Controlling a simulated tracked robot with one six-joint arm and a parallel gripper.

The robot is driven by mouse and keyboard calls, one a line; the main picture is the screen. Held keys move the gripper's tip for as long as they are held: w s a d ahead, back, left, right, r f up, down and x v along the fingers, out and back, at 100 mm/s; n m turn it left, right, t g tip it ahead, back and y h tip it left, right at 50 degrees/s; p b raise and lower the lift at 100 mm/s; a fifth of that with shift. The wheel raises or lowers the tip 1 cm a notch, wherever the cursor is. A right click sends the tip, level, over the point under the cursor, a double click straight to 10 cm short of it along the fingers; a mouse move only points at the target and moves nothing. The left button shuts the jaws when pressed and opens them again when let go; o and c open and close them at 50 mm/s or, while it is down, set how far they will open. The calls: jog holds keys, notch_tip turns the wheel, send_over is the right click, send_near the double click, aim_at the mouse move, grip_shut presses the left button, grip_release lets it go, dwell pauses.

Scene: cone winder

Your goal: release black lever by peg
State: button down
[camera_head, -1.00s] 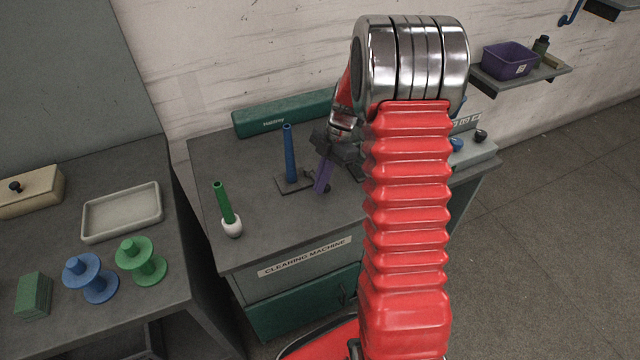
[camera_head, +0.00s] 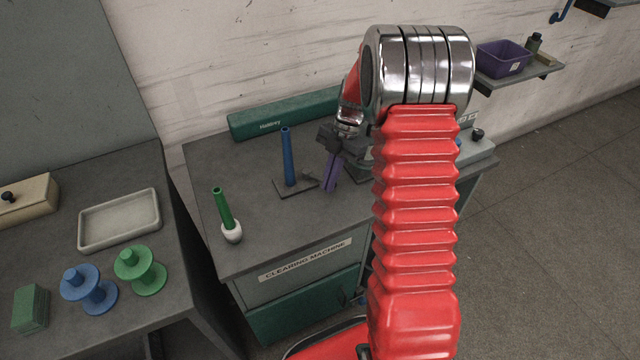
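A blue peg (camera_head: 288,158) stands upright on a small dark base plate (camera_head: 290,190) on the clearing machine's grey top. A small dark piece at the plate's right end, seemingly the black lever (camera_head: 311,176), lies just left of my gripper. My gripper (camera_head: 330,184) points down beside the plate, its purple fingers a little right of the lever. The fingers overlap in this view, so their opening is hidden. I see no clear contact with the lever.
A green peg in a white holder (camera_head: 232,233) stands at the front left of the machine top. A green box (camera_head: 275,115) lies along the back. The left table holds a tray (camera_head: 118,243), blue spool (camera_head: 90,290) and green spool (camera_head: 140,272).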

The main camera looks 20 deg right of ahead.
jog(key=shift+d, duration=0.25)
jog(key=v, duration=0.9)
jog(key=shift+w+a+r, duration=0.2)
jog(key=shift+w+r, duration=0.2)
jog(key=shift+w, duration=0.05)
